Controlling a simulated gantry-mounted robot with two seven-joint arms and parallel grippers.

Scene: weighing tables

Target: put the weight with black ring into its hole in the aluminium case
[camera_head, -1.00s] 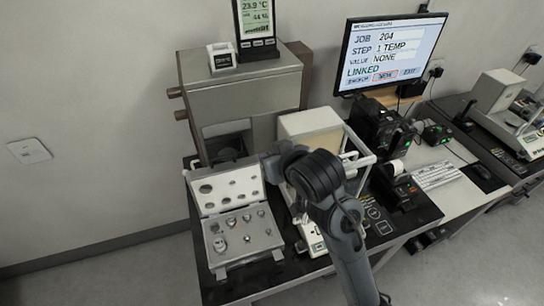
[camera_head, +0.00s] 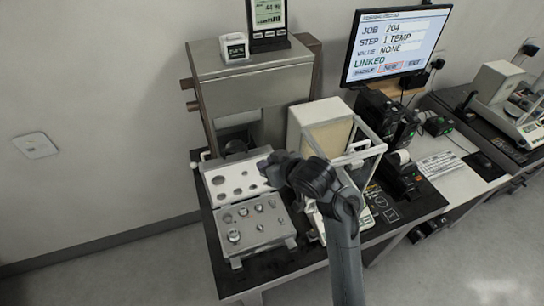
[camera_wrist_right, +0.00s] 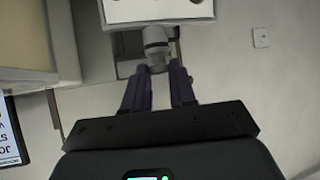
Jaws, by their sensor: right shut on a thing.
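The aluminium case (camera_head: 262,240) lies open on the dark table, with several metal weights in its base and a lid (camera_head: 210,188) with dark round holes behind. My right gripper (camera_head: 264,165) is at the upper right of the lid in the head view. In the right wrist view, the gripper (camera_wrist_right: 160,72) is shut on a grey metal weight with a dark band (camera_wrist_right: 156,48). The weight's lower end is hidden between the fingers. A pale plate with dark marks (camera_wrist_right: 155,10), probably the lid, is at that view's top. My left gripper is not in view.
A grey metal cabinet (camera_head: 262,85) stands behind the case. A balance with a cream block (camera_head: 322,125) and a framed glass shield (camera_head: 360,150) stands right of the case, close to my right arm. A monitor (camera_head: 395,50) is farther right.

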